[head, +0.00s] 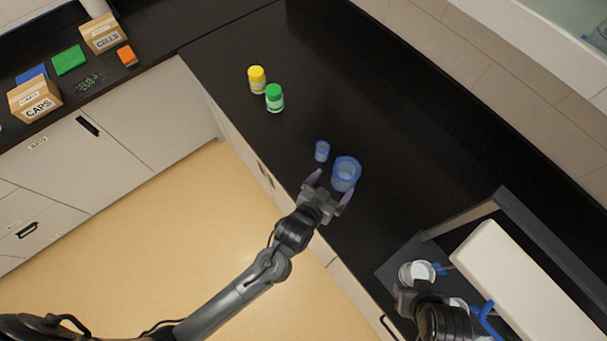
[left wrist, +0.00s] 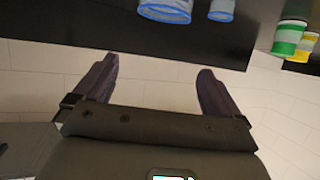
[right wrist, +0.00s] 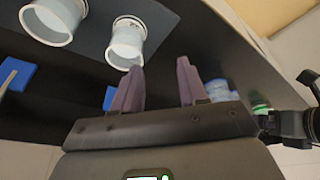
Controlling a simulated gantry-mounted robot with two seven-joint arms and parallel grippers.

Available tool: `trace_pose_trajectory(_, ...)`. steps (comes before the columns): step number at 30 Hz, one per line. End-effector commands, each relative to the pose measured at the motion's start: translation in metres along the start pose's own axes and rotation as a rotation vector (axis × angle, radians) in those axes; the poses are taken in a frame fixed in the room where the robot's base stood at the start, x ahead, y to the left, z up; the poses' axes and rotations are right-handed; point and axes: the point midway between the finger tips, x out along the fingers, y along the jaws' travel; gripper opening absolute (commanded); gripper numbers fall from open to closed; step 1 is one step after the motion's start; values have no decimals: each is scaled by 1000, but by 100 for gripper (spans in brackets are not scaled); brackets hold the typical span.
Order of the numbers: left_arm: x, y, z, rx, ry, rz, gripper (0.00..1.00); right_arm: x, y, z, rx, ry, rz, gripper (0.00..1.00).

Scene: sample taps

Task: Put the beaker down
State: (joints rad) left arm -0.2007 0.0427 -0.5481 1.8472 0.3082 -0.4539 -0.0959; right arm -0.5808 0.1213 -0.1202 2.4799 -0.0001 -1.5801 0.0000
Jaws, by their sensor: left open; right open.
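The larger clear, blue-rimmed beaker (head: 346,176) stands upright on the black bench near its front edge. A smaller clear blue cup (head: 322,152) stands just beside it, up and to the left. My left gripper (head: 331,187) is open and empty, its fingers pointing at the beaker from the front edge side. In the left wrist view the beaker (left wrist: 165,11) and the small cup (left wrist: 222,11) lie beyond the fingertips, apart from them. My right gripper (right wrist: 160,68) is open and empty by the sink-like unit; its fingertips are hard to make out in the head view.
White round fittings (head: 416,273), blue handles (head: 489,320) and a white box (head: 525,285) crowd the lower right. The bench right of the beaker is clear.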

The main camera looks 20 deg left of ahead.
Motion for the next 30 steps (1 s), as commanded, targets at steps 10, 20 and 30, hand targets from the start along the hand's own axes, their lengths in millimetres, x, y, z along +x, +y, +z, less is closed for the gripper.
trace_pose_trajectory(10, -63, -50, 36, -61, -308, -8, 98, 0, -1, -1, 5, 1, -3, 43)
trace_pose_trajectory(20, -194, -113, 72, -67, -754, -73, 98, 0, -1, -1, 4, 1, -3, 43)
trace_pose_trajectory(30, -232, -127, 77, -57, -870, -103, 98, 0, 1, 0, -3, 0, 2, 43)
